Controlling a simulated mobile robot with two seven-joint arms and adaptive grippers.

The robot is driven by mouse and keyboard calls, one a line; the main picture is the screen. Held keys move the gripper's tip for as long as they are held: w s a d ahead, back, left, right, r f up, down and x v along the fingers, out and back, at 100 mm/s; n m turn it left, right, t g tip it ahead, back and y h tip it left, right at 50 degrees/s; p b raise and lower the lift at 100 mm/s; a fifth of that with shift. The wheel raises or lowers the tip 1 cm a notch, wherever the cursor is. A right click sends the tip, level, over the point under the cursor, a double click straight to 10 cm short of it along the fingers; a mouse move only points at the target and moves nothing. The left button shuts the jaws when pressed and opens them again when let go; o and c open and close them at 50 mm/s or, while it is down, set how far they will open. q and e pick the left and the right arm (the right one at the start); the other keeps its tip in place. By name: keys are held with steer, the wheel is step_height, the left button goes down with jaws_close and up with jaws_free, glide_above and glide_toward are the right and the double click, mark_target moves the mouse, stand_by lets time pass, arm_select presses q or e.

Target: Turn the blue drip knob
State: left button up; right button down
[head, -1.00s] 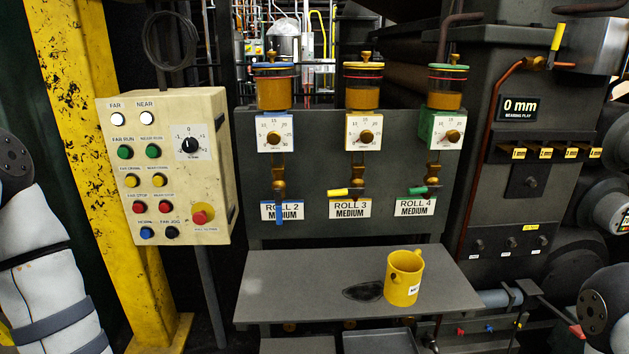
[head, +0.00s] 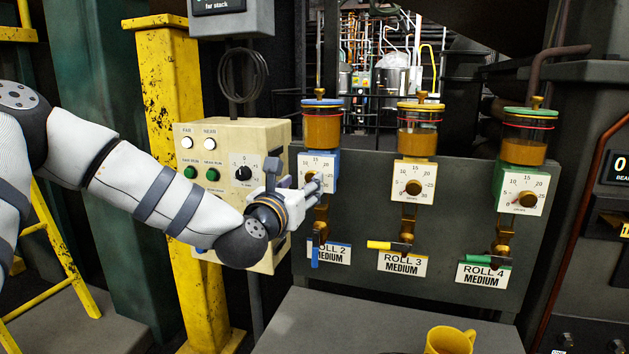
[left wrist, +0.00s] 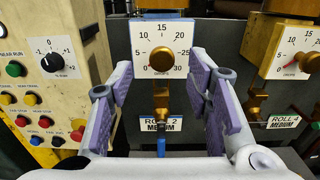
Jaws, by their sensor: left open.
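The blue drip knob is a round brass knob on the white dial of the blue-backed dispenser box (head: 330,170). In the left wrist view the brass knob (left wrist: 162,59) shows in full on the dial (left wrist: 180,32), above the ROLL 2 label. In the head view my gripper covers most of it. My left gripper (head: 308,184) is open at the front of this dial. In the left wrist view its fingers (left wrist: 160,82) stand apart to left and right, with the knob between and slightly above their tips. I see no grip on it. My right gripper is out of view.
The ROLL 3 dial (head: 414,181) and ROLL 4 dial (head: 523,193) are to the right. A blue lever (head: 315,252) hangs below the blue dispenser. A cream control box (head: 272,135) stands close left. A yellow mug (head: 449,341) is on the grey shelf (head: 330,325).

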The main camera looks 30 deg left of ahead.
mark_target(311, 177)
arm_select(q)
steer(key=x, duration=0.5)
steer(key=shift+w+f+b, duration=0.15)
steer(key=shift+w+b, duration=0.1)
steer(key=shift+b, duration=0.05)
steer(key=shift+d, duration=0.1)
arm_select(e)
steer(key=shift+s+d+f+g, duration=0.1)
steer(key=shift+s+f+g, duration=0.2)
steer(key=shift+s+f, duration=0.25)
arm_select(q)
steer(key=shift+c, duration=0.2)
jaws_close()
